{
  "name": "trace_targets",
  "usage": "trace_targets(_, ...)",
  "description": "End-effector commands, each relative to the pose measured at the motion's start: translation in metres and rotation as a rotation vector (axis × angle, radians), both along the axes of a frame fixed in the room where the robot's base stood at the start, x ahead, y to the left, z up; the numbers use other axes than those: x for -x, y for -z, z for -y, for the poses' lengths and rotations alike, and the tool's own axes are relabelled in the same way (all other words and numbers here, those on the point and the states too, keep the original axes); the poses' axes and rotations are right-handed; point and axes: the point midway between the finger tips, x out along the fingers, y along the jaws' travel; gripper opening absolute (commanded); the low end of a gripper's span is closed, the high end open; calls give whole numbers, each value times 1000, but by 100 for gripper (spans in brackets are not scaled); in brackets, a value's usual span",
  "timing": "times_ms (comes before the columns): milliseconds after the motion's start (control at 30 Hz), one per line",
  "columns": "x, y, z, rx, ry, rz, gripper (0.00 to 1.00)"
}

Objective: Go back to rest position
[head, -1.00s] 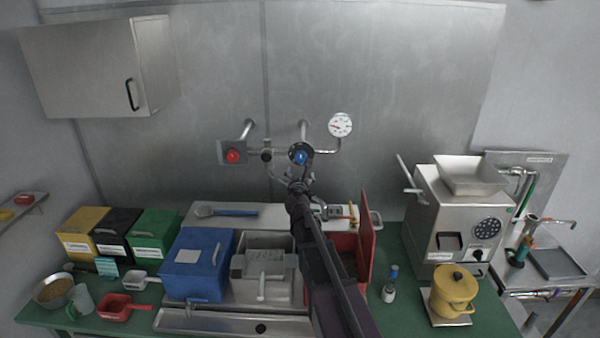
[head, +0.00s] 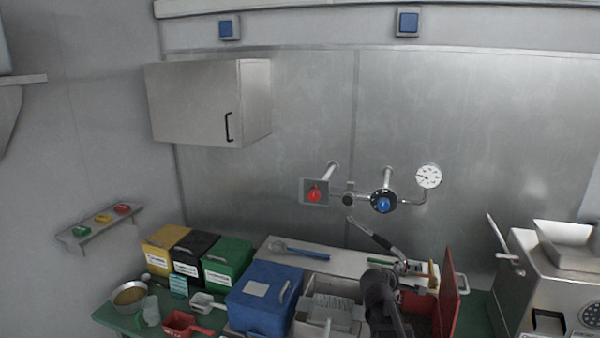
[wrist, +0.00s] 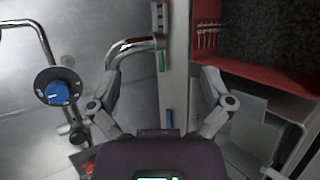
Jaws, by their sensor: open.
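My gripper (wrist: 160,103) shows in the wrist view with its two grey fingers spread wide and nothing between them. In the head view my dark arm rises from the bottom edge, right of centre, and its end is over the back of the bench. The blue valve knob (head: 383,203) is on the wall pipe, above my arm and apart from it. In the wrist view the blue knob (wrist: 57,92) is left of the left finger. A chrome pipe end (wrist: 135,45) is just beyond that finger.
An open red box (head: 449,295) stands close right of my arm; in the wrist view its red wall (wrist: 265,68) is beyond the right finger. A blue bin (head: 262,300) is to the left. A steel grinder (head: 535,285) stands right.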

Motion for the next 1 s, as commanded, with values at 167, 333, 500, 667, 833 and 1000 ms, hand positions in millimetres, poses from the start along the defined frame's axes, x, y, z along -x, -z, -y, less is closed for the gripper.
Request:
trace_targets(167,55,53,-18,-328,224,-24,100)
trace_targets(333,106,95,-47,-613,451,-85,100)
trace_targets(500,158,125,-83,-849,676,-183,100)
trace_targets(667,194,139,-112,-989,836,-276,100)
trace_targets(833,212,142,-128,-1052,919,-332,100)
trace_targets(1000,214,142,-130,-1061,933,-342,100)
